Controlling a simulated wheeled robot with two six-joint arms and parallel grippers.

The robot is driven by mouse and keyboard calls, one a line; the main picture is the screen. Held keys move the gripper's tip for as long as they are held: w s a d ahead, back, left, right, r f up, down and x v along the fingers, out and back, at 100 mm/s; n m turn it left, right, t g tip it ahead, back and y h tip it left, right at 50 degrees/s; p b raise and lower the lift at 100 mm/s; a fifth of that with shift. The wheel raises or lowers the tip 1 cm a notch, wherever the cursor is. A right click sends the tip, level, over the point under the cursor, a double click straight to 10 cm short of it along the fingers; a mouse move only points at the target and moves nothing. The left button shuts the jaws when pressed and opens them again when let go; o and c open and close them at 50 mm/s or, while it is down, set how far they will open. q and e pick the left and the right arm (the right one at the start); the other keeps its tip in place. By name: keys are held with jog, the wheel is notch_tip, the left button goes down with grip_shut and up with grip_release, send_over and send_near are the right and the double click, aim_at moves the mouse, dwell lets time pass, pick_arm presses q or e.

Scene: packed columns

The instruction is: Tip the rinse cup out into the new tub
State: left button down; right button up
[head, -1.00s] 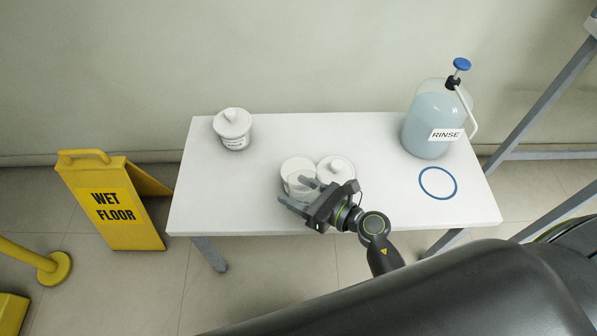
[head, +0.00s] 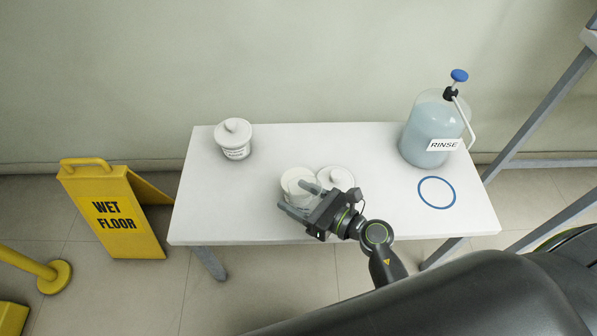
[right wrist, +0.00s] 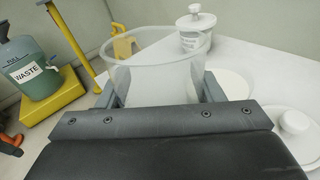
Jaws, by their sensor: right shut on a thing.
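My right gripper (head: 293,197) is shut on a clear, see-through rinse cup (right wrist: 158,72), best seen in the right wrist view, where its open rim is at the top. In the head view the cup is hard to make out near the open white tub (head: 297,176), which it and the fingers partly cover. I cannot tell what is in the cup. A white lid with a knob (head: 337,177) lies just right of the open tub. A lidded, labelled white tub (head: 233,140) stands at the back left of the table. My left gripper is not in view.
A jug marked RINSE (head: 431,132) with a blue-topped pump stands at the table's (head: 360,145) back right, behind a blue ring (head: 437,206). A yellow wet-floor sign (head: 112,213) stands left. A green WASTE container (right wrist: 37,75) shows in the right wrist view.

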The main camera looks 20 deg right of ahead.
jog(key=shift+r+p, duration=0.55)
jog(key=shift+r, duration=0.4)
jog(key=b, duration=0.4)
jog(key=shift+f+n+t, duration=0.3)
jog(key=shift+f+n, duration=0.1)
jog(key=shift+r+t+y+b, duration=0.15)
jog(key=shift+t+y+b, duration=0.2)
jog(key=shift+b, duration=0.4)
jog(key=shift+r, duration=0.1)
